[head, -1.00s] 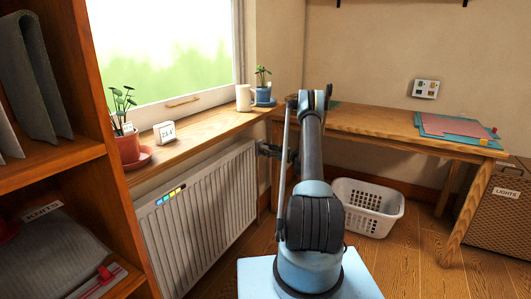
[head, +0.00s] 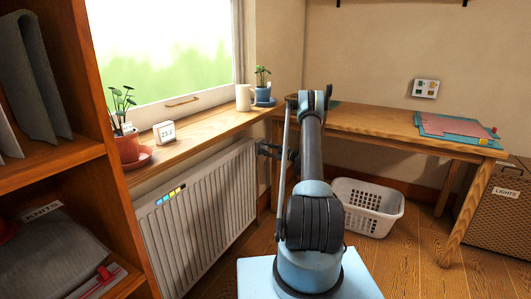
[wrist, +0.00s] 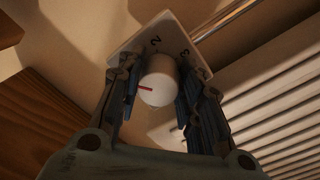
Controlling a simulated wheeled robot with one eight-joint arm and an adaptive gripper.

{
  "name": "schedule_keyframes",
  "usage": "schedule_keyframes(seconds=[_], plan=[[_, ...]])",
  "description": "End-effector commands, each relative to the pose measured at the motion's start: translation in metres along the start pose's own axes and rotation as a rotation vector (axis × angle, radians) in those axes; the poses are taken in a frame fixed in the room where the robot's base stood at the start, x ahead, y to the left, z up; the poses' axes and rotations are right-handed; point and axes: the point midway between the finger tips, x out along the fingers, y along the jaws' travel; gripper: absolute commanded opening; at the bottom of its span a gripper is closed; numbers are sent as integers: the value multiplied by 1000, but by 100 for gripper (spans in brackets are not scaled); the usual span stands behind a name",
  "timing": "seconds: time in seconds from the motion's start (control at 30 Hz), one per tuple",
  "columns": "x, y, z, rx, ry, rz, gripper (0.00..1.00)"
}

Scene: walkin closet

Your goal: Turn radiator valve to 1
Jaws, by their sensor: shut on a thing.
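The radiator valve (wrist: 160,80) is a round white knob with a red pointer line on its face, in the middle of the wrist view. The red line points to the left in that picture. Behind the knob is a pale plate (wrist: 140,45) with dark numerals; a 2 and a 3 can be read, and the others are hidden or unclear. My gripper (wrist: 158,88) has one dark finger on each side of the knob and is shut on it. In the head view my gripper (head: 266,150) is at the far end of the radiator (head: 205,215), where the valve is hidden.
A wooden sill (head: 200,135) above the radiator holds a potted plant (head: 126,145), a small display (head: 164,132), a white mug (head: 243,97) and a blue pot (head: 263,96). A wooden desk (head: 370,121) and a white basket (head: 385,222) stand close by on the right.

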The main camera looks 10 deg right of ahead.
Motion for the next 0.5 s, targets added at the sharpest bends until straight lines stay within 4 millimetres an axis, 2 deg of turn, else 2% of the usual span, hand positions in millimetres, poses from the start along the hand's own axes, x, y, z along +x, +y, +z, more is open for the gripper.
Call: schedule_keyframes(seconds=[0.07,0.1,0.17,0.5], plan=[[-2,3,2,0,-4,6,10],[-2,3,2,0,-4,6,40],[-2,3,2,0,-4,5,54],[-1,1,0,1,-1,1,54]])
